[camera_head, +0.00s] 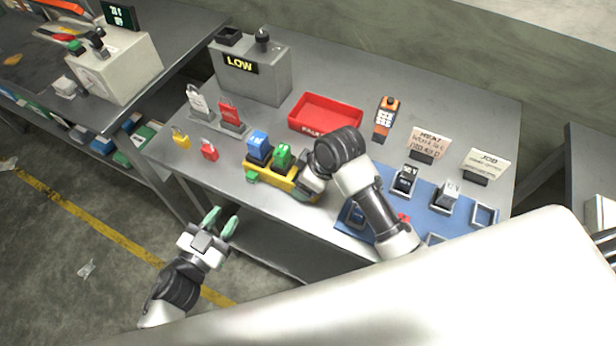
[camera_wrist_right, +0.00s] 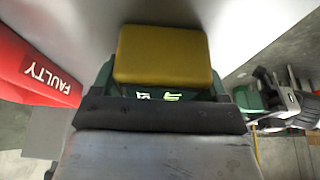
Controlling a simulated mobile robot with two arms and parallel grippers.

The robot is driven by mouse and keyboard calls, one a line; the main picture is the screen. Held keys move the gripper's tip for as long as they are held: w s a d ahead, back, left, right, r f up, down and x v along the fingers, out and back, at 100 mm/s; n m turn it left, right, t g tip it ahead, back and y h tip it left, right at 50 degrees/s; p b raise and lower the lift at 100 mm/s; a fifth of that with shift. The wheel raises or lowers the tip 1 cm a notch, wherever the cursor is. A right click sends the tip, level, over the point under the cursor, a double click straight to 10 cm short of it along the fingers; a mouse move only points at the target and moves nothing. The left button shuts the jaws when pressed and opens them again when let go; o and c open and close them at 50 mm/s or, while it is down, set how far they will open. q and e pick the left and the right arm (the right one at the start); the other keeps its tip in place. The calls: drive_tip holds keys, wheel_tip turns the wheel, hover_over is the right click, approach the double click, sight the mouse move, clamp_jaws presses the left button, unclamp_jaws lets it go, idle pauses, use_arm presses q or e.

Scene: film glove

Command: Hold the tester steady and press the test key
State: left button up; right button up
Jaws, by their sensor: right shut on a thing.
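The tester looks to be the yellow unit (camera_head: 284,184) at the table's front edge, with a blue block (camera_head: 258,146) and a green block (camera_head: 282,156) standing on it. A small green part (camera_head: 252,177) shows at its left front; I cannot tell if this is the test key. My right gripper (camera_head: 303,186) is at the unit's right end, its fingers mostly hidden. In the right wrist view a yellow body (camera_wrist_right: 163,55) sits between its green fingers. My left gripper (camera_head: 221,222) is open and empty, off the table's front edge, left of and nearer than the unit.
A red tray (camera_head: 325,113), a grey box marked LOW (camera_head: 250,70) and an orange-black device (camera_head: 386,117) stand behind. Yellow and red padlocks (camera_head: 181,138) lie to the left. A blue mat (camera_head: 428,200) with several small items lies right, beside my right arm.

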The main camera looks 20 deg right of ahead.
use_arm(q)
clamp_jaws()
idle(1.4)
